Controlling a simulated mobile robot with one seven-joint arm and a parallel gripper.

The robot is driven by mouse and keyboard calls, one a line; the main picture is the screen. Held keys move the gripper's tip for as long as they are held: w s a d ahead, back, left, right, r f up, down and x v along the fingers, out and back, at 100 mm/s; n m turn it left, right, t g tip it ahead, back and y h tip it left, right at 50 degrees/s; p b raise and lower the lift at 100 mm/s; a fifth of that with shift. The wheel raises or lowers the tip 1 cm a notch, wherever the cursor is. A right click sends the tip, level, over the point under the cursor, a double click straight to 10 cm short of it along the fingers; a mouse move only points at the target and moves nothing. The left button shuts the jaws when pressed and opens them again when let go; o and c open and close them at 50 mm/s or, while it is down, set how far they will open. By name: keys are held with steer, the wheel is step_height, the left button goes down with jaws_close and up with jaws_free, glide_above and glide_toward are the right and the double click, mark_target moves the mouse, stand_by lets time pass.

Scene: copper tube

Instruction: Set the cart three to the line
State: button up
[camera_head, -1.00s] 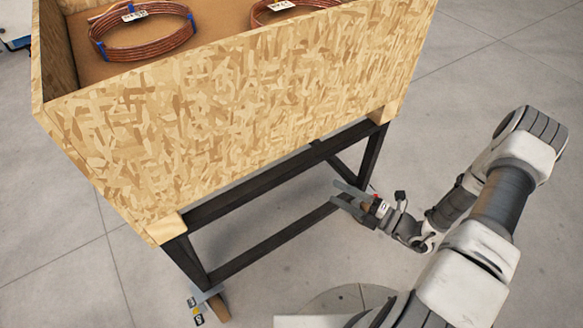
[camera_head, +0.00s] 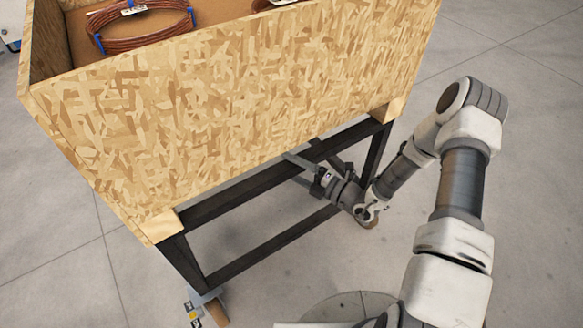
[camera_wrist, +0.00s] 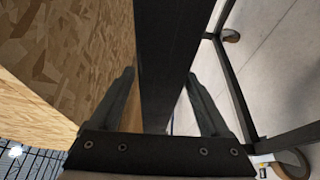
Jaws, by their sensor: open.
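The cart is a chipboard box (camera_head: 230,110) on a black metal frame with wheels. Its upper black rail (camera_head: 235,194) runs under the box, and a lower bar (camera_head: 265,248) runs beneath it. My gripper (camera_head: 292,168) is at the upper rail, towards the right end of the cart. In the wrist view, my gripper (camera_wrist: 158,78) is open, with the black rail (camera_wrist: 170,40) running between its two fingers. The fingers are not closed on it. No marked line shows in either view.
Copper tube coils (camera_head: 140,28) lie inside the box. A caster (camera_head: 207,308) shows at the cart's lower left, and casters (camera_wrist: 290,163) show in the wrist view. The grey concrete floor (camera_head: 500,150) right of the cart is clear.

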jaws_close()
stand_by(0.4)
stand_by(1.0)
